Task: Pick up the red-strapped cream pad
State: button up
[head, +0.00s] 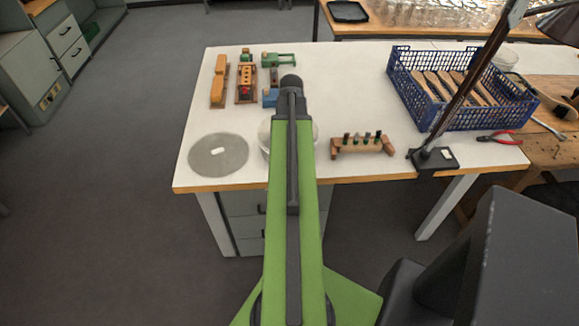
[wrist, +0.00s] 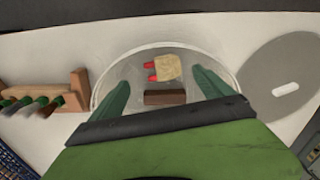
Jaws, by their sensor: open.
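The cream pad (wrist: 168,67) with red straps lies in a round pale dish in the wrist view. Its two red ends (wrist: 150,71) point left. A dark brown block (wrist: 165,97) lies beside it, nearer to my gripper. My gripper (wrist: 162,84) is open, its two green fingers apart over the dish, with the brown block and the pad seen between and just beyond them. In the head view my arm hides the pad and most of the dish.
The dish (head: 317,133) stands on the white table (head: 350,95). A grey disc (head: 218,155) lies to its left. A wooden rack (head: 362,144) with several dark-topped pegs stands to its right. Farther right are a lamp stand (head: 434,158) and a blue crate (head: 470,115). Wooden pieces (head: 219,84) lie at the back left.

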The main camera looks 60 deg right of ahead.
notch_tip(320, 180, down, 5)
jog(key=b, duration=0.5)
jog(key=shift+w+f, duration=0.1)
jog(key=shift+f, duration=0.05)
jog(key=c, duration=1.7)
jog(key=shift+o, duration=0.2)
jog(key=shift+r, duration=0.2)
jog(key=shift+r, duration=0.1)
